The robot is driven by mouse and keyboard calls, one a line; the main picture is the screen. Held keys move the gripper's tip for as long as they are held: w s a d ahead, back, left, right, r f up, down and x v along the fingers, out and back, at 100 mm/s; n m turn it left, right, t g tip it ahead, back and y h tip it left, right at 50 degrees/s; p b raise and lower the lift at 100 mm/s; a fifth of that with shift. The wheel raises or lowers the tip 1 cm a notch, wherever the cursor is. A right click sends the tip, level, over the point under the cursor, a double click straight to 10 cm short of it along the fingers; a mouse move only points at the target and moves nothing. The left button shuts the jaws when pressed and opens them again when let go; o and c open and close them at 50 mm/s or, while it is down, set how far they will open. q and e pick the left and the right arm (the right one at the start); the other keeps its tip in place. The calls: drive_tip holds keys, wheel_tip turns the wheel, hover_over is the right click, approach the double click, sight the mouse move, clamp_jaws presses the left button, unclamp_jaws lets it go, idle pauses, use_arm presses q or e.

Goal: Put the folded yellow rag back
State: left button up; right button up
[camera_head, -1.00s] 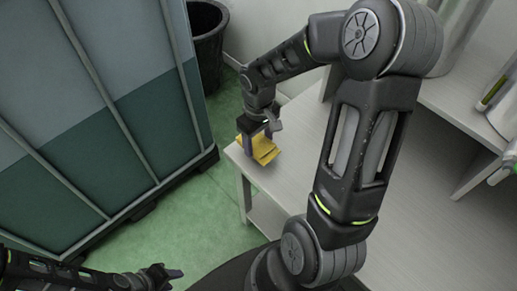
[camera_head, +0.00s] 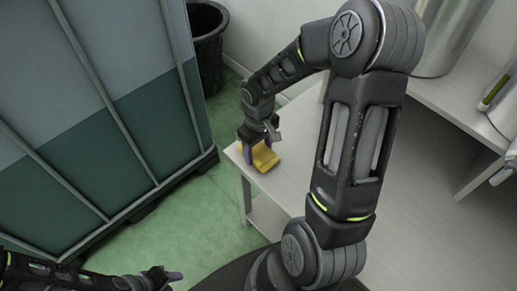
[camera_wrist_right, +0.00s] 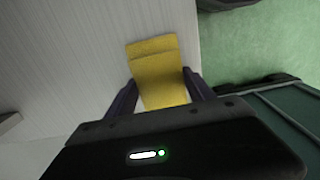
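The folded yellow rag (camera_head: 266,158) is at the near-left corner of the pale worktop (camera_head: 287,190), low over it or on it; I cannot tell which. My right gripper (camera_head: 259,150) points down with the rag between its fingers. In the right wrist view, the rag (camera_wrist_right: 156,68) lies flat between the two dark fingers (camera_wrist_right: 160,92), whose tips meet its side edges. The fingers hide part of the rag. My left gripper (camera_head: 170,276) is low at the bottom left, away from the rag, and its opening is unclear.
A large caged green tank (camera_head: 95,130) stands left of the worktop, with a strip of green floor (camera_head: 195,215) between. A dark bin (camera_head: 207,50) stands behind it. Metal vessels (camera_head: 448,45) stand on the raised shelf at right. The worktop around the rag is clear.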

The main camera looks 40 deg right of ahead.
sight(258, 151)
drive_tip(key=o, duration=0.4)
drive_tip(key=shift+o, duration=0.2)
drive_tip(key=shift+r, duration=0.2)
wheel_tip(258, 151, up, 12)
drive_tip(key=p, duration=0.2)
idle(0.5)
